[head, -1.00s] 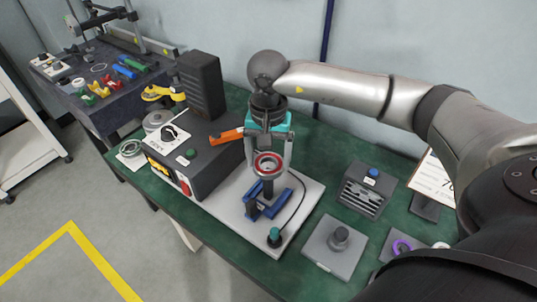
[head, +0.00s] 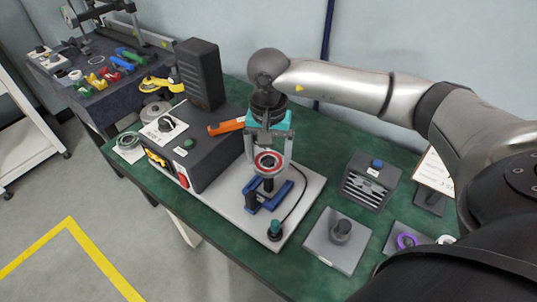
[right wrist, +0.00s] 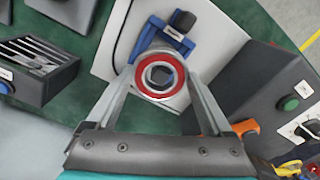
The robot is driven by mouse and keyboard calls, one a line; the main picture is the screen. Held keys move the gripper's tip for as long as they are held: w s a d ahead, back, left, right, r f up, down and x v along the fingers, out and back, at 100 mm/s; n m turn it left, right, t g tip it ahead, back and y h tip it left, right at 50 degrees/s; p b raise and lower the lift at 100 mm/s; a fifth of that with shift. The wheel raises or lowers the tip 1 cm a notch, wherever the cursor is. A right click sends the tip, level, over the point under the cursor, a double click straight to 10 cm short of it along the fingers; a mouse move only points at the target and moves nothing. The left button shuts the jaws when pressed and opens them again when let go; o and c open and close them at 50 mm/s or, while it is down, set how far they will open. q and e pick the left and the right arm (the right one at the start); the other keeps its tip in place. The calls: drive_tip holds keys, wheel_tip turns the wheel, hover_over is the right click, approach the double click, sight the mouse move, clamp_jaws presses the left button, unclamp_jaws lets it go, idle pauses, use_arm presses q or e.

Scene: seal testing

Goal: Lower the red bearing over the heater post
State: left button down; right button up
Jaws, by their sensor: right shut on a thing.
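The red bearing (head: 267,163) is a ring with a red face and a metal inner race. My right gripper (head: 269,160) is shut on it from above, one finger on each side. In the right wrist view the bearing (right wrist: 161,75) sits between the fingertips, its hole facing the camera. The dark heater post (head: 268,184) shows just below the bearing in the head view, on a blue bracket (head: 270,197). Whether the bearing is around the post's top or just above it, I cannot tell. My left gripper is not in view.
A dark control box (head: 190,145) with an orange handle (head: 227,126) stands close left of my right gripper. A slotted dark box (head: 371,181) and grey block (head: 337,241) are to the right.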

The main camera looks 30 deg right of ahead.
drive_tip(key=shift+f+b, duration=2.6)
drive_tip(key=shift+f, duration=0.35)
drive_tip(key=shift+f+b, duration=0.5)
drive_tip(key=shift+f, duration=0.05)
drive_tip(key=shift+f, duration=0.25)
drive_tip(key=shift+f+b, duration=0.2)
drive_tip(key=shift+b, duration=0.25)
drive_tip(key=o, duration=1.5)
